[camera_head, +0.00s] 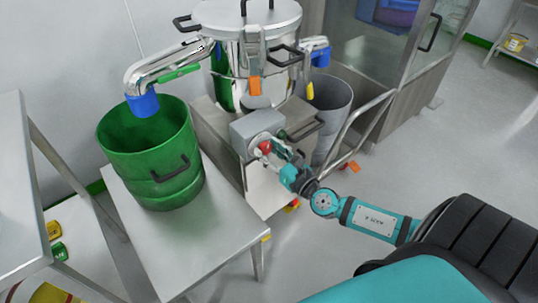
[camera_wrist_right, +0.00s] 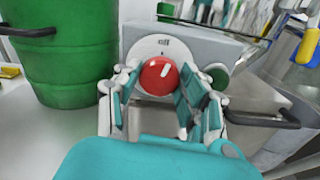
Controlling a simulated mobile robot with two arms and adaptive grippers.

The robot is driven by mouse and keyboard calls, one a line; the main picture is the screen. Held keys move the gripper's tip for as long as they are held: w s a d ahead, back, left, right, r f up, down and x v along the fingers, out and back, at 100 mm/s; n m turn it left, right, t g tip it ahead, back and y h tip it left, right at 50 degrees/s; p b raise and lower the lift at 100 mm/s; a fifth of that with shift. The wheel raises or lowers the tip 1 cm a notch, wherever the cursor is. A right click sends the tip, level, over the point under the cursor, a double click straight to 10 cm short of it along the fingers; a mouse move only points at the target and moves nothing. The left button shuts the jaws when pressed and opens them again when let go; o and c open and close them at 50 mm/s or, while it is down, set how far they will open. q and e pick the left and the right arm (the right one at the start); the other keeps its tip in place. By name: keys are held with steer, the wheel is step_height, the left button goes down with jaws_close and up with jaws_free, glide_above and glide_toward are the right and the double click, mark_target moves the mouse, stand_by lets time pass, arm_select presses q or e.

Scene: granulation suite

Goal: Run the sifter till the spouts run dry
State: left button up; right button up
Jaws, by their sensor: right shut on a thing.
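The steel sifter (camera_head: 245,17) stands at the top centre. Its left spout (camera_head: 165,65) has a blue end over a green drum (camera_head: 135,135); its right spout (camera_head: 317,50) ends above a grey drum (camera_head: 338,95). No falling material can be made out. A grey control box (camera_head: 243,126) sits at the sifter's front. My right gripper (camera_head: 270,150) is shut on the box's red knob (camera_wrist_right: 157,76), with a finger on each side. The dial plate (camera_wrist_right: 162,45) behind it reads "off" at the top. A green button (camera_wrist_right: 218,73) is partly hidden by a finger. My left gripper is out of view.
The green drum stands on a steel table (camera_head: 205,240). Another steel table (camera_head: 20,180) is at the far left. A bent steel rail (camera_head: 350,125) and a glazed cabinet (camera_head: 375,50) are to the right. The floor (camera_head: 460,145) at right is clear.

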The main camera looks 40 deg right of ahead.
steer(key=m+b, duration=0.2)
steer(key=m, duration=0.3)
steer(key=shift+m, duration=0.3)
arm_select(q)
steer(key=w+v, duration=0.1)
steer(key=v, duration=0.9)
arm_select(e)
steer(key=shift+d+m, duration=0.1)
steer(key=shift+m, duration=3)
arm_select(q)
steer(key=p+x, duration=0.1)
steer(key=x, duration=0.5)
arm_select(e)
steer(key=shift+f+m, duration=0.1)
steer(key=shift+m, duration=1.3)
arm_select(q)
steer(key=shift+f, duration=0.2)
arm_select(e)
steer(key=o, duration=1.2)
